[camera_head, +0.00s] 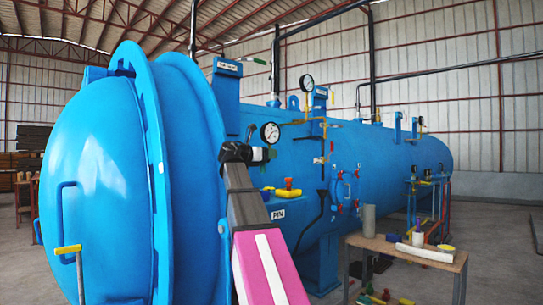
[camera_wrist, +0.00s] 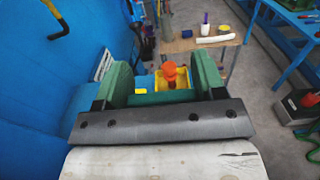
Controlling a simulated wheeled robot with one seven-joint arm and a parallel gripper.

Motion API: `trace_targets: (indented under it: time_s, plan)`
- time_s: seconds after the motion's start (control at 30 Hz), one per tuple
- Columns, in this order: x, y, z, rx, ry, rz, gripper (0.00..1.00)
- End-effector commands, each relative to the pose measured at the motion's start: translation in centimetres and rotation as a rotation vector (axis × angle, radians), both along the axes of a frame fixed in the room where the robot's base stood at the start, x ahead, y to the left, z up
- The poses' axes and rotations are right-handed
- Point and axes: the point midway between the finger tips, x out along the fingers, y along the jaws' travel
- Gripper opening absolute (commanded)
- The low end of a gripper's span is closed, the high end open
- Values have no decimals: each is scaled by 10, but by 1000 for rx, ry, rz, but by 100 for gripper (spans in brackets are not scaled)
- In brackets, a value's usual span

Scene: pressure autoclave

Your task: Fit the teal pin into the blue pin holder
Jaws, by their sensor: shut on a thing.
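My gripper (camera_wrist: 163,88) is shut on a green-teal bar, which appears to be the teal pin (camera_wrist: 155,99), held crosswise between its two green fingers in the wrist view. Most of the pin is hidden by the gripper body. In the head view my gripper (camera_head: 250,154) is in front of the autoclave's side, above and left of the blue pin holder (camera_head: 294,207), which bears a white PIN label (camera_head: 278,214). The holder's opening is not clear. A red-orange knob on a yellow base (camera_head: 288,188) stands at the holder's top; this knob also shows beyond my fingers (camera_wrist: 170,72).
The big blue autoclave (camera_head: 95,170) fills the left side. A wooden table (camera_head: 385,243) with a grey cylinder (camera_head: 368,220) and a white bar (camera_head: 425,253) stands at the right. A pressure gauge (camera_head: 270,132) and pipes are near my gripper. Floor at the far right is open.

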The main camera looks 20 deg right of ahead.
Motion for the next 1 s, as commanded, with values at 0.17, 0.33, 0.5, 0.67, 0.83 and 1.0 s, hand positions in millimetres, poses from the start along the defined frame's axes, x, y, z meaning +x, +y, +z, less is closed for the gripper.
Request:
trace_targets:
  time_s: [0.17, 0.33, 0.5, 0.67, 0.83, 1.0]
  plan:
    - [0, 0, 0, 0, 0, 0, 38]
    - [0, 1, 1, -1, 0, 1, 38]
    - [0, 1, -5, -1, 0, 1, 38]
    - [0, 1, -15, -1, 1, 1, 38]
    - [-1, 1, -29, -1, 1, 1, 38]
    - [-1, 1, -44, -1, 1, 1, 38]
